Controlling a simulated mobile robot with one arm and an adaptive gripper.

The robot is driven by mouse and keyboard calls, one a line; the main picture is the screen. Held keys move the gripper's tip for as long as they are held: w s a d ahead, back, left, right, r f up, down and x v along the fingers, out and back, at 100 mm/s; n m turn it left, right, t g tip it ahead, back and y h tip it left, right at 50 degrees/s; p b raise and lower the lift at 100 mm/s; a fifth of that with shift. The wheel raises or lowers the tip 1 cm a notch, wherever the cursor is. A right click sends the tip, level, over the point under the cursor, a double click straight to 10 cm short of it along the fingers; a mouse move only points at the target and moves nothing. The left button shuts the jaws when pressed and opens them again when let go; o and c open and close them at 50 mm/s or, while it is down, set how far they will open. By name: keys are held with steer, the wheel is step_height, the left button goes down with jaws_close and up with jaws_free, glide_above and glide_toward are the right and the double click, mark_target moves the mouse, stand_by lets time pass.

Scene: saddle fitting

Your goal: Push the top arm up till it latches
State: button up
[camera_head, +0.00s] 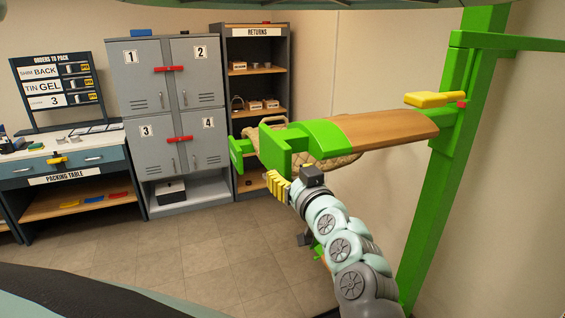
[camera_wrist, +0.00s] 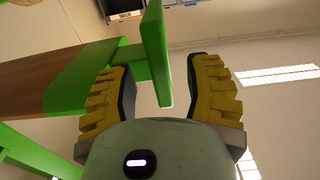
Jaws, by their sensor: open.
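The top arm is a wooden board (camera_head: 385,128) with a green end piece (camera_head: 325,135), reaching left from a green post (camera_head: 440,180). It looks near level. An upright green plate (camera_head: 275,152) stands at its free end. My gripper (camera_head: 279,184) is just below that end, open, with yellow ribbed fingers. In the wrist view my gripper (camera_wrist: 160,68) has its fingers apart, and the green plate (camera_wrist: 156,55) shows between them. I cannot tell whether they touch it. The wooden board also shows in the wrist view (camera_wrist: 35,82). A yellow lever (camera_head: 440,99) sits by the post.
A tan quilted item (camera_head: 342,168) shows behind and below the arm. Grey lockers (camera_head: 175,110), a returns shelf (camera_head: 258,70) and a packing table (camera_head: 65,175) stand at the back. The floor (camera_head: 200,265) to the left is clear.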

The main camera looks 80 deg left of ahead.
mark_target(282, 166)
steer(key=shift+x, duration=1.8)
steer(key=shift+s+a, duration=0.1)
steer(key=shift+a, duration=0.4)
steer(key=shift+o, duration=0.3)
jaws_close()
